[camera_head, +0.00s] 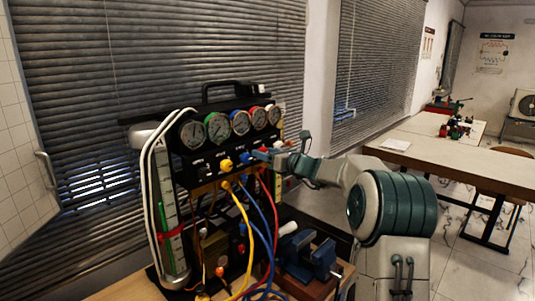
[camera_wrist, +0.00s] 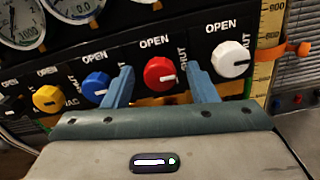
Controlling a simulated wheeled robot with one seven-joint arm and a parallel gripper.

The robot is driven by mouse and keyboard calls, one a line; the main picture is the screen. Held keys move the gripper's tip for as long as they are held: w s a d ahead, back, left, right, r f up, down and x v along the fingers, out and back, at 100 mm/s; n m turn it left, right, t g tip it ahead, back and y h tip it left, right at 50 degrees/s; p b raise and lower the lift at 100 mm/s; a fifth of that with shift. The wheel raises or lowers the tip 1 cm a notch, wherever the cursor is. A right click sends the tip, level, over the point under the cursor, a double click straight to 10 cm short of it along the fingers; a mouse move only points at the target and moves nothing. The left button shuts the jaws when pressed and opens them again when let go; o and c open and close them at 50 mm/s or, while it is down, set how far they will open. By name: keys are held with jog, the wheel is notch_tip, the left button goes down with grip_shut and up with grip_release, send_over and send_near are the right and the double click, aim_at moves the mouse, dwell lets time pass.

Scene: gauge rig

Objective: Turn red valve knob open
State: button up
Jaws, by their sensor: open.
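The red valve knob (camera_wrist: 159,74) sits on the black panel under an "OPEN" label in the wrist view, with its white mark pointing right toward "SHUT". My gripper (camera_wrist: 160,82) is open, with one blue finger on each side of the red knob and a visible gap on both sides. Whether the fingertips reach as deep as the knob is hard to tell. In the head view my gripper (camera_head: 268,153) is at the right part of the panel, and the red knob is hidden behind it.
A blue knob (camera_wrist: 95,87) and a yellow knob (camera_wrist: 47,99) are left of the red one, a white knob (camera_wrist: 231,59) right. Gauges (camera_head: 216,127) line the panel above. Coloured hoses (camera_head: 240,215) hang below, near a blue vise (camera_head: 310,258).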

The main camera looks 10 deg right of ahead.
jog(key=c, duration=1)
jog(key=shift+o, duration=0.2)
jog(key=shift+f+b, duration=0.1)
jog(key=shift+b, duration=0.4)
jog(key=shift+n+b, duration=8.9)
jog(key=shift+b, duration=0.5)
